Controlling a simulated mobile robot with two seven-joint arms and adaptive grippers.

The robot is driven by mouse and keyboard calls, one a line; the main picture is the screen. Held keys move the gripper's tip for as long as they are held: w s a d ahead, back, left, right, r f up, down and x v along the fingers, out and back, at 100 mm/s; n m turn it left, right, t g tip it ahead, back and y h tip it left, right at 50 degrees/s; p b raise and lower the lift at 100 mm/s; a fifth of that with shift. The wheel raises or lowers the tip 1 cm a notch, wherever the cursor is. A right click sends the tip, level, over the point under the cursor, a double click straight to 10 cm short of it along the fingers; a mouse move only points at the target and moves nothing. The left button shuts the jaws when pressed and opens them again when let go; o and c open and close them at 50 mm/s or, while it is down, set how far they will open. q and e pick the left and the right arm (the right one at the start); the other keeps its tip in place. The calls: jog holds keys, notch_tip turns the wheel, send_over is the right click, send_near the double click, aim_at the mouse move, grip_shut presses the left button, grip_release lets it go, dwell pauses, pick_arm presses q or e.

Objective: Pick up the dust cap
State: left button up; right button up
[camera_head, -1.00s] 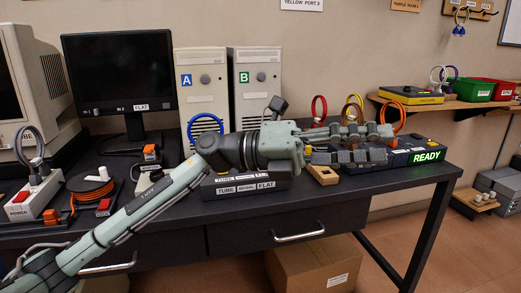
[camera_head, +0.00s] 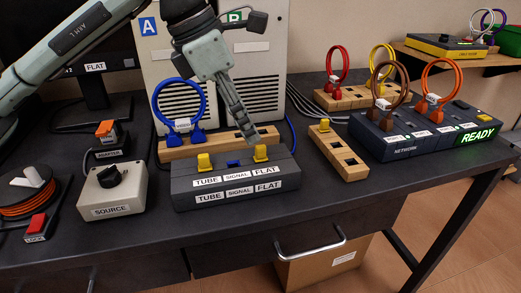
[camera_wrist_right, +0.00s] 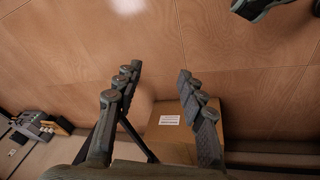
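Small yellow caps, likely the dust caps, show in the head view. One (camera_head: 204,162) sits on the left of the dark TUBE/SIGNAL/FLAT box (camera_head: 235,188), and another (camera_head: 260,152) on its right. A third yellow cap (camera_head: 324,125) is on a wooden block (camera_head: 345,160). My left gripper (camera_head: 247,138) points down just behind and above the right cap on the box. Its fingers overlap in this view, so their gap is hidden; contact with the cap is unclear. In the right wrist view, my right gripper (camera_wrist_right: 158,112) is open and empty, with its fingers apart.
A blue cable loop (camera_head: 180,100) stands on a wooden rack behind the box. A grey SOURCE box (camera_head: 112,192) is to the left, and the NETWORK unit (camera_head: 405,140) with cable loops to the right. The desk front is clear.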

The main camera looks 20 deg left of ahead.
aim_at(258, 146)
pick_arm(q)
jog(key=x, duration=0.4)
jog(key=shift+s+d+f, duration=0.25)
jog(key=shift+d+f, duration=0.05)
jog(key=shift+d, duration=0.05)
jog(key=shift+d+f, duration=0.1)
jog(key=shift+f, duration=0.15)
jog(key=shift+w, duration=0.1)
jog(key=c, duration=0.8)
pick_arm(e)
jog(key=shift+a+f, duration=0.25)
jog(key=shift+f, duration=0.45)
